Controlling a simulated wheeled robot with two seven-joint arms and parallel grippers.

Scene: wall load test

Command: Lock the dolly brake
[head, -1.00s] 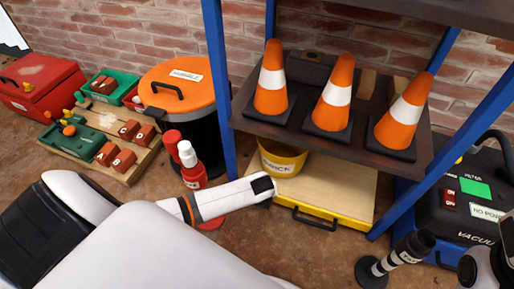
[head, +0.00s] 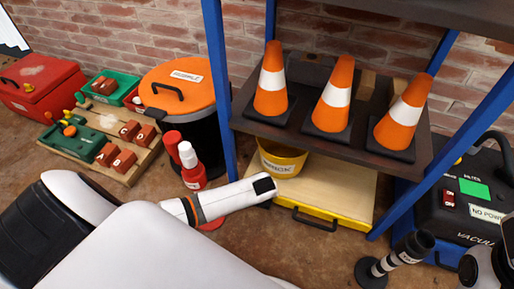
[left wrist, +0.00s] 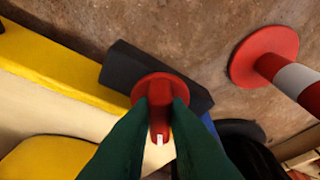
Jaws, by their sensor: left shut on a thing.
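The dolly (head: 345,202) is a low pale board with a yellow edge under the shelf, with a dark handle (head: 315,221) at its front. It also shows in the left wrist view (left wrist: 95,122). There, a black block (left wrist: 122,66) sits at its corner, bearing a red round brake piece (left wrist: 148,88) with a raised red lever. My left gripper (left wrist: 158,110), with green fingers, is shut on the red lever, one finger on each side. In the head view my left arm (head: 225,198) reaches to the dolly's left corner and hides the brake. My right gripper is not in view.
A yellow bucket (head: 281,162) stands on the dolly. Three cones (head: 333,98) stand on the shelf above, between blue posts (head: 219,85). A red-and-white post (left wrist: 293,74) stands close beside the brake. A vacuum (head: 465,205) is at right.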

